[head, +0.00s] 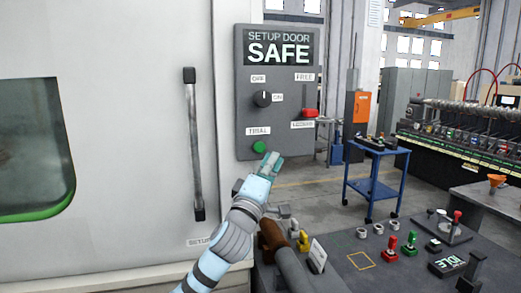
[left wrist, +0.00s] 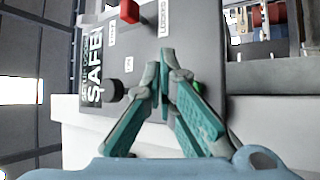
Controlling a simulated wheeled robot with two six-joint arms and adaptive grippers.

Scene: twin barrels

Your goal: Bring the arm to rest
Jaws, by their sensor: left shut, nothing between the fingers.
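My left gripper (head: 268,163) is shut and empty, just in front of the lower part of the grey control panel (head: 248,110). Its teal fingers also show in the left wrist view (left wrist: 167,55), tips together. The green TRIAL button (head: 259,147) is just above the fingertips in the head view; whether they touch it I cannot tell. In the left wrist view the green button is mostly hidden behind a finger. The panel has a black OFF/ON knob (head: 262,98) and a red-handled FREE/LOCKED lever (head: 309,113). Its display (head: 278,48) reads SETUP DOOR SAFE. My right gripper is not in view.
A white machine door with a vertical handle (head: 193,145) stands at the left. A dark console (head: 340,255) with red and green levers and an IDLE display (head: 447,264) fills the lower right. A blue cart (head: 375,183) stands behind on open floor.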

